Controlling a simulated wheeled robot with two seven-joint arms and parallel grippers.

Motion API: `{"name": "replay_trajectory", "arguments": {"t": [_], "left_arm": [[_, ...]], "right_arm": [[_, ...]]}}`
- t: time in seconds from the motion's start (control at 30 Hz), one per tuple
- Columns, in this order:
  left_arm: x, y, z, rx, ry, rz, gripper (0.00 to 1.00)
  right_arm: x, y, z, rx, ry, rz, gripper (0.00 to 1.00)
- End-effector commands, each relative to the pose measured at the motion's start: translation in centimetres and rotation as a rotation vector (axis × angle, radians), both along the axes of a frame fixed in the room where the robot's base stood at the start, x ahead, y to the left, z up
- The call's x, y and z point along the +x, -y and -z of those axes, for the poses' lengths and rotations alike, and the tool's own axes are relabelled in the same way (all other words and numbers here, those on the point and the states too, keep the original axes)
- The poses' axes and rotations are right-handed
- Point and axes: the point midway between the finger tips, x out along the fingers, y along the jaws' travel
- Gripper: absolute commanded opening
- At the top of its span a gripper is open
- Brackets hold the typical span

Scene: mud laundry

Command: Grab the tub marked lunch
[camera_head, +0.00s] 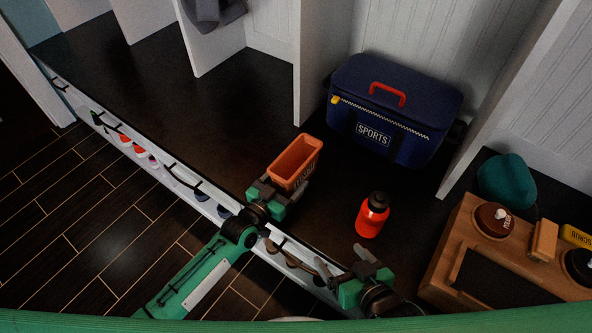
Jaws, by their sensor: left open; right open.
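An orange rectangular tub (296,158) stands on the dark bench in the middle of the view. Dark lettering shows on its near side, partly hidden and too small to read. My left gripper (282,186) is open at the tub's near end, its fingers close to the tub's lower sides. I cannot tell whether they touch it. My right gripper (362,270) is open and empty near the bench's front edge, below a red bottle.
A blue bag marked SPORTS (393,110) stands behind the tub. The red bottle (372,216) with a black cap stands to the tub's right. The bench left of the tub is clear.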

Motion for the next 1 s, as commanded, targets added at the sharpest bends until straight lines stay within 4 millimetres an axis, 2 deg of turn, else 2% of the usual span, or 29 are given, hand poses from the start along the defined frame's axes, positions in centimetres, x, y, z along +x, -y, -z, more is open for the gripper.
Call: {"name": "replay_trajectory", "arguments": {"t": [0.27,0.5,0.53,0.83,1.0], "left_arm": [[0.3,0.2,0.0,0.001,0.001,0.000,0.78],[0.3,0.2,0.0,0.001,0.001,0.000,0.31],[0.3,0.2,0.0,0.001,0.001,0.000,0.27],[0.3,0.2,-0.2,0.000,0.001,0.000,0.27],[0.3,0.3,-1.1,-0.001,0.002,0.001,0.27]], "right_arm": [[0.0,-0.1,-0.1,0.006,0.009,-0.001,0.82],[0.0,-0.1,0.0,0.005,0.008,-0.001,0.82],[0.0,-0.1,0.0,0.005,0.008,-0.001,0.82],[0.0,-0.1,0.0,0.004,0.005,-0.001,0.82],[-0.1,0.3,0.0,-0.013,-0.022,0.000,0.82]]}}
